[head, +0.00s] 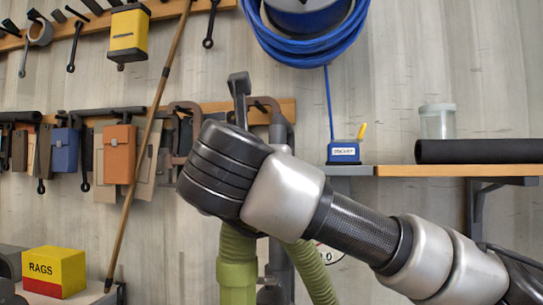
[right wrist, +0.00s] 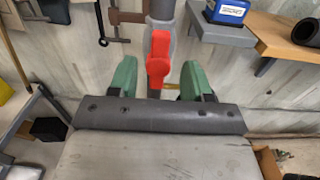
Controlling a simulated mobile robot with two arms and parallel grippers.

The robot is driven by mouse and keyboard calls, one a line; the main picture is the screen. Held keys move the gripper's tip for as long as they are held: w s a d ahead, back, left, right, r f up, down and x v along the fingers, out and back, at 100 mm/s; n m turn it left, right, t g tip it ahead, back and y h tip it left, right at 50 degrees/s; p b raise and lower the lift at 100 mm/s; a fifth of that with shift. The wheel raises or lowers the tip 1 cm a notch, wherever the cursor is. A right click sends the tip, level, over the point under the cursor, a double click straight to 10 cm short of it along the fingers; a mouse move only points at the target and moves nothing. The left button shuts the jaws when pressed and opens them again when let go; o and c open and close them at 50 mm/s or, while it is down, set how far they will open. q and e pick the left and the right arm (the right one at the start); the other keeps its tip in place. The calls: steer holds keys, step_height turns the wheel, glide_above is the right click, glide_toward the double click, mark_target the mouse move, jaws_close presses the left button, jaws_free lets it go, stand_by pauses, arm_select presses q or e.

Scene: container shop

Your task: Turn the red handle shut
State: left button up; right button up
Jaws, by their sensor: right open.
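The red handle (right wrist: 158,58) is on a grey upright pipe (right wrist: 160,12) in the right wrist view. It lies roughly along the line of the pipe in that picture. My right gripper (right wrist: 160,82) is open, with one green finger on each side of the handle's lower part. There are gaps on both sides, and I cannot tell how deep the handle is between the fingers. In the head view the pipe (head: 284,270) shows partly behind my right arm, which hides the handle and the gripper. My left gripper is in neither view.
A blue box (head: 343,152) stands on the wall shelf (head: 450,171) right of the pipe. A brown clamp (right wrist: 115,18) hangs left of it. Green ribbed hose (head: 237,265) shows below my right wrist. A yellow and red rags box (head: 54,272) stands lower left.

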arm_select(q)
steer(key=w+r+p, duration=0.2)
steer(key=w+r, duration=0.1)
arm_select(e)
steer(key=w, duration=0.2)
steer(key=w+d, duration=0.1)
steer(key=w, duration=0.1)
steer(key=shift+w, duration=0.3)
steer(key=shift+w+f, duration=0.1)
steer(key=shift+c, duration=0.3)
jaws_close()
arm_select(q)
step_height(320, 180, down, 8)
steer(key=b, duration=0.8)
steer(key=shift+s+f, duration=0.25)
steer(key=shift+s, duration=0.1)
arm_select(e)
steer(key=shift+w+a+f+n, duration=0.1)
steer(key=shift+a+f+n, duration=0.3)
steer(key=shift+n, duration=2.55)
steer(key=shift+a+f+n, duration=0.25)
steer(key=shift+a+n, duration=0.1)
steer(key=shift+n, duration=2.65)
steer(key=shift+w+a+f+n, duration=0.1)
steer(key=shift+a+f+n, duration=0.3)
steer(key=shift+n, duration=2.55)
